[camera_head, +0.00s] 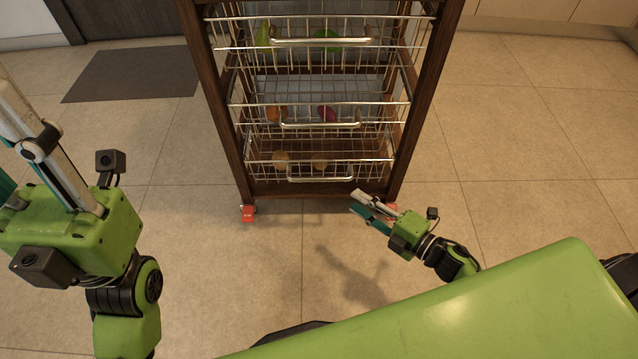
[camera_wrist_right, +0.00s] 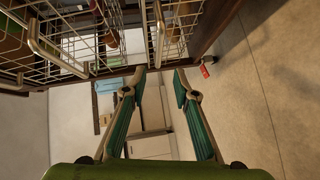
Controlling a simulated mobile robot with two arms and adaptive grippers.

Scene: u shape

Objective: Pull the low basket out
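The low basket (camera_head: 345,165) is a wire basket at the bottom of a dark wooden cart, with a silver bar handle (camera_head: 320,179) on its front. It holds a couple of round brownish items. It sits inside the cart frame. My right gripper (camera_head: 354,201) is open and empty, just below and right of that handle, apart from it. In the right wrist view the spread fingers (camera_wrist_right: 158,78) show below the handle (camera_wrist_right: 159,35), with nothing between them. My left gripper (camera_head: 15,145) is at the left edge, its fingers apart, tips partly out of view, far from the cart.
The middle basket (camera_head: 245,118) and top basket (camera_head: 235,55) hold several produce items and have their own handles. The cart (camera_head: 425,90) stands on red-marked casters (camera_head: 248,213). Tiled floor in front is clear. A dark mat (camera_head: 135,75) lies at the back left.

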